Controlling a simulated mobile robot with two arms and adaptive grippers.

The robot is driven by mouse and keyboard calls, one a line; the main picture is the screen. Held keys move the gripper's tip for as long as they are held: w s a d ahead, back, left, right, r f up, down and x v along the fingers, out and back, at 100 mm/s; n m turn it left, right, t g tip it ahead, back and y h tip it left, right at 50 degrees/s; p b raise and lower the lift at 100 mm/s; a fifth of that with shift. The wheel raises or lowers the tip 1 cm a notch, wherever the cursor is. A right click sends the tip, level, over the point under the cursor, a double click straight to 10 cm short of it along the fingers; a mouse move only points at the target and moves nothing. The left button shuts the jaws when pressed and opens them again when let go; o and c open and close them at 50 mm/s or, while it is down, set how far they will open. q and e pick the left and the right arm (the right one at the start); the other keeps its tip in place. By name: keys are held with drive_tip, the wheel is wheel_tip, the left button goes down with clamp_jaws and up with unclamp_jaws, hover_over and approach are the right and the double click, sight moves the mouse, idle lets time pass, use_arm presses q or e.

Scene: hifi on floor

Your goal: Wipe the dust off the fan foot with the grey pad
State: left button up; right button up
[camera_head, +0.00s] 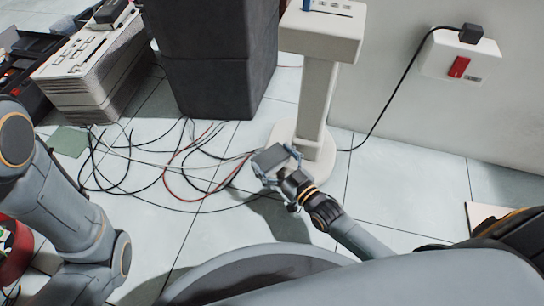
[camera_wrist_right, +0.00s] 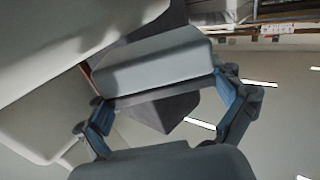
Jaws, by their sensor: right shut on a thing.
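The fan foot (camera_head: 319,169) is the pale round base of a white upright post (camera_head: 317,98) on the tiled floor. My right gripper (camera_head: 279,165) is shut on the grey pad (camera_head: 269,157), just in front and left of the foot. The pad hides part of the foot, and I cannot tell whether they touch. In the right wrist view, the pad (camera_wrist_right: 150,65) sits between the blue fingers of the right gripper (camera_wrist_right: 165,108), with large pale surfaces close at the left. I cannot make out dust. My left arm shows, but its gripper does not.
Loose black and red cables (camera_head: 185,165) spread over the floor left of the foot. A dark tall box (camera_head: 210,60) stands behind them. A wall socket (camera_head: 459,57) with a plug and hanging black cord is at right. A stacked unit (camera_head: 95,85) stands at far left.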

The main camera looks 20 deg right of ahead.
drive_tip(key=shift+f, duration=0.3)
idle(0.5)
drive_tip(key=shift+d, duration=0.1)
